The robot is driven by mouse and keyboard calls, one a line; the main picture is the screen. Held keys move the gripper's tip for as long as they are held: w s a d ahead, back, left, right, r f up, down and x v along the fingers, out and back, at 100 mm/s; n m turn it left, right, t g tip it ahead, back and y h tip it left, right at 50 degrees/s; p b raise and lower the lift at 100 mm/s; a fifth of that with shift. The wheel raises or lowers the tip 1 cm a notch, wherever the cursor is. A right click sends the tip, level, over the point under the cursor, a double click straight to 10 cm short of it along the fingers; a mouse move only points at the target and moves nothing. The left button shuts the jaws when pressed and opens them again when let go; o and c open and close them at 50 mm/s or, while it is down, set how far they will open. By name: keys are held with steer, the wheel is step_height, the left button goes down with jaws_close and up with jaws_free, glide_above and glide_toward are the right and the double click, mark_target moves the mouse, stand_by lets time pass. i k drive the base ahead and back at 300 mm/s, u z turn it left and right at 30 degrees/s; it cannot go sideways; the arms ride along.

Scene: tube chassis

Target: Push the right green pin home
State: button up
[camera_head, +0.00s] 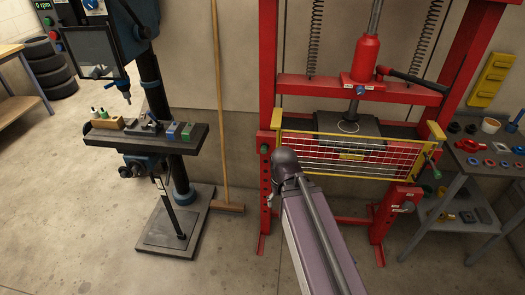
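The red shop press (467,60) stands at the right of the head view. A small green pin (436,172) shows at its right upright, beside the right end of the yellow-framed mesh guard (340,153). It looks as if it sticks out from the post, but how deep it sits is too small to tell. A second green piece (442,191) shows just below it; I cannot tell what it is. My arm reaches up from the bottom middle to a dark joint in front of the guard's left part. My gripper is not clearly visible.
A drill press with a dark table (105,136) holding small blocks stands at the left. A broom (229,207) leans against the wall between the machines. A grey shelf cart (465,190) with rings and cups stands close to the press's right. Floor at front left is clear.

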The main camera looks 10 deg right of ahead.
mark_target(438, 175)
steer(key=z, duration=1.45)
steer(key=k, duration=0.55)
steer(key=z, duration=0.1)
steer(key=i, duration=0.35)
steer(key=z, duration=0.05)
